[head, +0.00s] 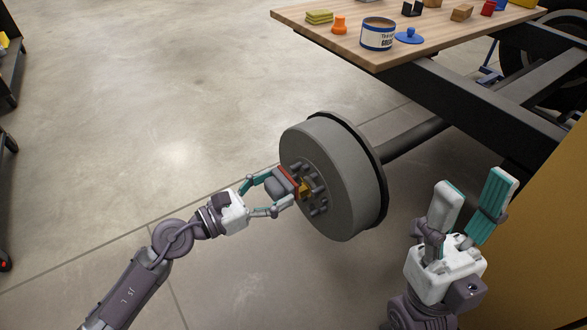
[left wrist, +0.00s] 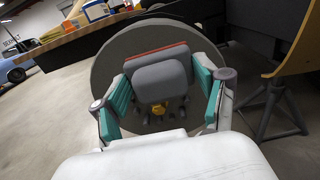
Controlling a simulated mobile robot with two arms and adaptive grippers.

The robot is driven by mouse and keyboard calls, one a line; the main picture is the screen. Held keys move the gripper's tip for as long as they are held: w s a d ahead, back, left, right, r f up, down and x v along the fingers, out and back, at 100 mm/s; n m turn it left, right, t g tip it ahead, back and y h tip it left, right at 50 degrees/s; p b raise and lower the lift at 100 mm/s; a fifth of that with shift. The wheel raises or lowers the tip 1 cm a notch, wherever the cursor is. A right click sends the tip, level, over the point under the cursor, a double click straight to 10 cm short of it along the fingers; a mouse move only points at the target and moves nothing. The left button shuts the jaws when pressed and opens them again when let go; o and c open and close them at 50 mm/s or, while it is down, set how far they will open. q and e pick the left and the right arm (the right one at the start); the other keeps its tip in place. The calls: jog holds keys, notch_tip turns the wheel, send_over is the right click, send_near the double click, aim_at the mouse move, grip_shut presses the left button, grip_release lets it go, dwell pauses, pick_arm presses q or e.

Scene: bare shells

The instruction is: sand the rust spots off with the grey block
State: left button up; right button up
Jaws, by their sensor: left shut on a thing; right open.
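The grey block (head: 279,187), with a red layer on its far side, is held between the fingers of my left gripper (head: 268,194). In the left wrist view the grey block (left wrist: 160,80) sits between the teal finger pads of the left gripper (left wrist: 163,92). The red side faces the round grey drum (head: 345,185), close to its studded front face; I cannot tell whether they touch. The block hides part of that face, and I make out no rust spots. My right gripper (head: 470,208) is open and empty, at the right of the drum.
Studs and a yellow hub centre (head: 305,190) stick out of the drum's face. A dark axle (head: 415,143) runs from the drum to a frame. A wooden table (head: 455,35) behind carries a tin (head: 377,36) and several small objects. Open floor lies left.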

pick_arm(q)
jog(key=p, duration=0.2)
send_near(324, 164)
jog(key=x, duration=0.2)
jog(key=shift+x, duration=1.05)
jog(key=shift+x, duration=1)
